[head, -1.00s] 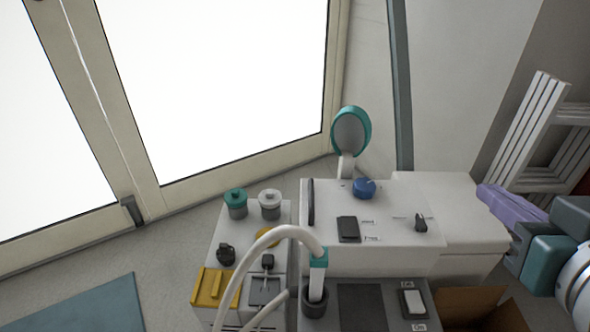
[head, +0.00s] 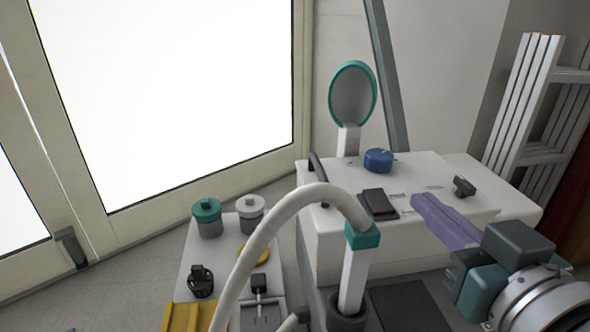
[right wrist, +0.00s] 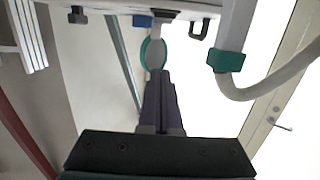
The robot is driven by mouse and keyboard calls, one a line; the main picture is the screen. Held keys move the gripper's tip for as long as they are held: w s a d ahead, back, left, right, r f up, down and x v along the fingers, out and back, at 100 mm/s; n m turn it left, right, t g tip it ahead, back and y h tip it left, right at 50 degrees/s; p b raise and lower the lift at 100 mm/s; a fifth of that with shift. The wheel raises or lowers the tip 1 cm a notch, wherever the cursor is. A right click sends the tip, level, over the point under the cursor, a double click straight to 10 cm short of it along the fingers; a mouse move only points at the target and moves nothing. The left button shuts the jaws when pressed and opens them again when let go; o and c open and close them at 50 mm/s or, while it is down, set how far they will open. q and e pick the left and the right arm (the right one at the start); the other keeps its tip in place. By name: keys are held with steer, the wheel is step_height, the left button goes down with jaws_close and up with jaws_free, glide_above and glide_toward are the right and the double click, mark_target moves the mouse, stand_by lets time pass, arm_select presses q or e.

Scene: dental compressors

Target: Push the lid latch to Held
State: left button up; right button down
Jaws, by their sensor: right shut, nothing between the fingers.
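A white cabinet top (head: 480,165) carries a dark rectangular rocker-like piece (head: 378,203) with small labels beside it, and a small black knob-like piece (head: 464,186) with a label to its left. I cannot read the labels or tell which piece is the lid latch, or its setting. My right gripper (head: 420,201), with purple fingers, is shut and empty. In the head view its tips appear just right of the rocker-like piece and below the small black piece; contact is not visible. In the right wrist view the closed fingers (right wrist: 160,76) point toward the cabinet. My left gripper is out of view.
A blue knob (head: 379,160) and a round teal-rimmed mirror-like disc (head: 352,95) stand at the back. A white hose with a teal collar (head: 363,236) arches in front of the cabinet. Lidded jars (head: 207,218) stand on a lower left unit. White slatted racks (head: 530,100) are at right.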

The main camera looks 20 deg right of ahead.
steer(key=b, duration=0.3)
glide_above(383, 205)
steer(key=s, duration=0.1)
steer(key=shift+a+f, duration=0.1)
steer(key=shift+f, duration=0.55)
steer(key=f+b, duration=0.1)
steer(key=w+f+b, duration=0.1)
steer(key=shift+f+b, duration=0.3)
steer(key=shift+s+f+b, duration=0.1)
steer(key=shift+f+b, duration=0.4)
steer(key=shift+f, duration=0.2)
steer(key=shift+r, duration=0.1)
